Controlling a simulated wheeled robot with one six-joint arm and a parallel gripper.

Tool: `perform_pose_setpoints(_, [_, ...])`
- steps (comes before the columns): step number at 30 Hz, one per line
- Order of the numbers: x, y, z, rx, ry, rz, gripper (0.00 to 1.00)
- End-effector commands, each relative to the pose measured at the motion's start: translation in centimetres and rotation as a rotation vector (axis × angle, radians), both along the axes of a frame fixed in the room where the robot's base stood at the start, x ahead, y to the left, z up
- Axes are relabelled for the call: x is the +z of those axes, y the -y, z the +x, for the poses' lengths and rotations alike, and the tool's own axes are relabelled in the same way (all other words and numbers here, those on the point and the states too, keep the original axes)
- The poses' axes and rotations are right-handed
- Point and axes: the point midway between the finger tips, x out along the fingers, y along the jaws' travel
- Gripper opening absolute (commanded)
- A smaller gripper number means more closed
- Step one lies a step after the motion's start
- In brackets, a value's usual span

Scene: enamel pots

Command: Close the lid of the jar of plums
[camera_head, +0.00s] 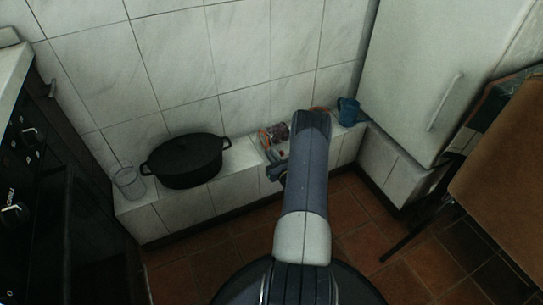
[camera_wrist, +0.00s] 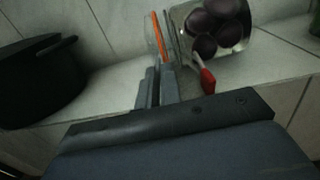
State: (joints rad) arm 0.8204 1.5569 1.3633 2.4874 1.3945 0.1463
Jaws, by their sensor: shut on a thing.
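The glass jar of plums (camera_wrist: 218,32) is on the white tiled ledge, with several dark plums inside it. Its glass lid (camera_wrist: 150,32) with an orange seal is at the left of the jar's mouth, swung away from it. A red clip (camera_wrist: 207,80) sticks out below the jar. My gripper (camera_wrist: 160,68) is shut on the lid at its lower edge. In the head view the jar (camera_head: 280,131) is small, and my gripper (camera_head: 279,172) is partly hidden by my arm.
A black lidded pot (camera_head: 187,162) stands on the ledge (camera_head: 240,159) to the left, with a clear glass (camera_head: 128,182) beside it. A blue mug (camera_head: 348,111) stands to the right, near a white cabinet (camera_head: 430,75). The tiled wall is close behind.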

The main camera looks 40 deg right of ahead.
Motion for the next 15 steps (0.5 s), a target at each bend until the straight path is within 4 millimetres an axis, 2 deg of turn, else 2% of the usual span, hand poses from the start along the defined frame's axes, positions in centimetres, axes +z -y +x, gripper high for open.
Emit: perform_pose_setpoints(15, [-0.35,0.61,-0.11,0.039,-0.002,-0.014,0.00])
